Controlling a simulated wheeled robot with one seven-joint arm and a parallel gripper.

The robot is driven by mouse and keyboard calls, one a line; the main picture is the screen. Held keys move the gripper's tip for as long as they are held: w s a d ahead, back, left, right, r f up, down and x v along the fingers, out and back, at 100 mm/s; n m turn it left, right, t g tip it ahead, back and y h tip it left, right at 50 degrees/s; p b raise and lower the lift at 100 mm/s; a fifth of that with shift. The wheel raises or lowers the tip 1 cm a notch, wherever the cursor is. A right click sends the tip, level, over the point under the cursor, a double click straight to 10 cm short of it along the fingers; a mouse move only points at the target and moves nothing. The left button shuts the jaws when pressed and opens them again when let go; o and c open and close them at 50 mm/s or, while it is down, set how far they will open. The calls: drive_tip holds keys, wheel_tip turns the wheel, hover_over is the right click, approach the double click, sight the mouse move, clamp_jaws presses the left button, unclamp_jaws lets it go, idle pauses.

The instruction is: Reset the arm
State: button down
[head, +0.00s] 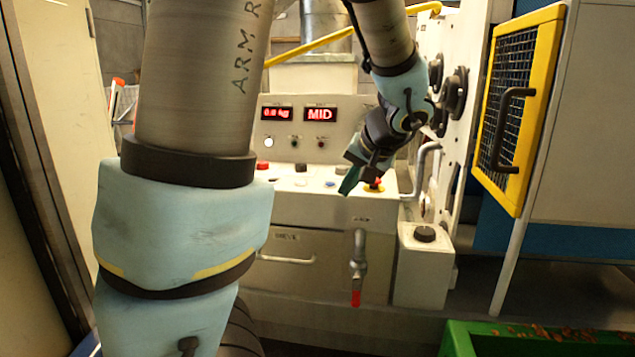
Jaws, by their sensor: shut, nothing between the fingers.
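My arm crosses the head view, with a large link at the left and the forearm coming down from the top centre. My gripper (350,183) points down and to the left, in front of the control panel's button shelf. Its fingers are dark with a green tip and are shut with nothing in them. A red button on a yellow base (373,185) shows just right of the fingertips; I cannot tell whether they touch.
Below are a drawer with a handle (288,259) and a tap with a red end (357,270). A yellow-framed mesh guard (516,108) stands open at right. A green bin (540,338) sits at lower right.

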drive_tip(key=s+a+f+n+g+h, duration=0.2)
drive_tip(key=s+a+f+g+h, duration=0.2)
drive_tip(key=s+a+f, duration=0.6)
drive_tip(key=shift+s+a+f+n+g, duration=0.3)
drive_tip(key=shift+s+a+g, duration=0.25)
drive_tip(key=shift+a, duration=0.9)
